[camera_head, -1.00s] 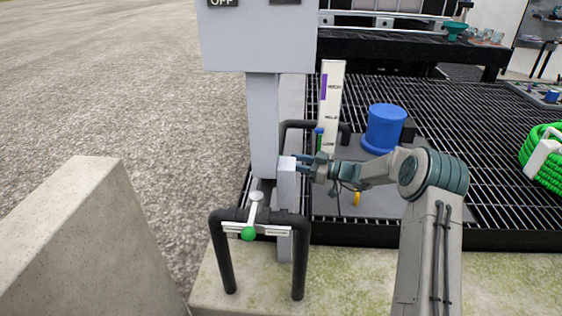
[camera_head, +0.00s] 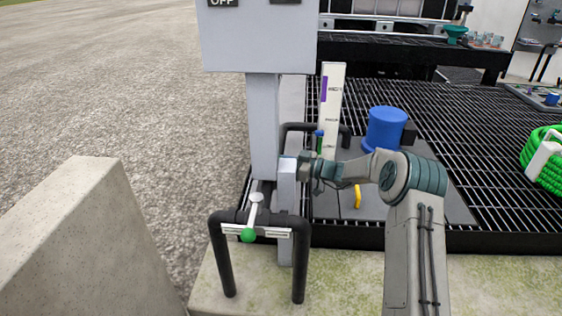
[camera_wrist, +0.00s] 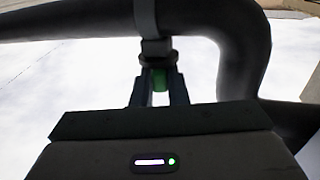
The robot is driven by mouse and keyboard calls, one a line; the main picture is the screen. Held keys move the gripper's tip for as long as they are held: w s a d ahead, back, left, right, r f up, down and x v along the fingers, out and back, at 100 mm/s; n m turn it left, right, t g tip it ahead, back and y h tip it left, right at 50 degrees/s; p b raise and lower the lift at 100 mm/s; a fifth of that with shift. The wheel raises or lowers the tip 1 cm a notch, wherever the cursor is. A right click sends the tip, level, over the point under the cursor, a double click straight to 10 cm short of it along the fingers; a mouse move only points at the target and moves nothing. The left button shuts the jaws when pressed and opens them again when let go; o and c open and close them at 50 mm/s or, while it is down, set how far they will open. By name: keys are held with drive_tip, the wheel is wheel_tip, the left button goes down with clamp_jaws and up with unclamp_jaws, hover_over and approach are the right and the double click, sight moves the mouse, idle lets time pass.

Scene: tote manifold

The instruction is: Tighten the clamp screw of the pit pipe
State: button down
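A black pipe (camera_wrist: 95,20) crosses the top of the wrist view and bends down at the right. A grey clamp band (camera_wrist: 146,18) goes around it, with a dark collar and a green clamp screw head (camera_wrist: 160,80) below. My gripper (camera_wrist: 160,88) has one finger on each side of the green head, with no clear gap seen between them. In the head view my gripper (camera_head: 306,166) is beside the grey post. The clamp and its screw cannot be made out there.
A grey upright box (camera_head: 287,180) stands close left of my gripper. A white gauge board (camera_head: 331,110), blue cylinder (camera_head: 385,128) and yellow piece (camera_head: 358,196) are behind my arm.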

drive_tip(key=shift+f+b, duration=0.15)
drive_tip(key=shift+b, duration=0.5)
drive_tip(key=shift+m+t+h+b, duration=0.3)
drive_tip(key=shift+t+b, duration=0.3)
drive_tip(key=shift+b, duration=0.05)
drive_tip(key=shift+s+m+t+b, duration=0.1)
drive_tip(key=shift+m+t+b, duration=0.3)
drive_tip(key=shift+b, duration=0.65)
drive_tip(key=t+b, duration=0.1)
drive_tip(key=b, duration=0.2)
drive_tip(key=m+t+h+b, duration=0.1)
drive_tip(key=b, duration=0.2)
drive_tip(key=shift+s+a+m+h, duration=0.15)
drive_tip(key=shift+a+m+h, duration=0.05)
drive_tip(key=shift+m+h, duration=0.1)
drive_tip(key=shift+s+a+r+m+t+h+b, duration=0.1)
drive_tip(key=shift+r+m+t+h+b, duration=0.1)
drive_tip(key=shift+m+t+h+b, duration=0.3)
drive_tip(key=shift+s+r+m+t+h+b, duration=0.1)
drive_tip(key=shift+r+m+t+h+b, duration=0.15)
drive_tip(key=shift+t, duration=0.35)
drive_tip(key=shift+f, duration=0.1)
drive_tip(key=shift+w, duration=0.1)
drive_tip(key=c, duration=1.4)
unclamp_jaws()
drive_tip(key=shift+c, duration=0.2)
drive_tip(key=shift+f, duration=0.15)
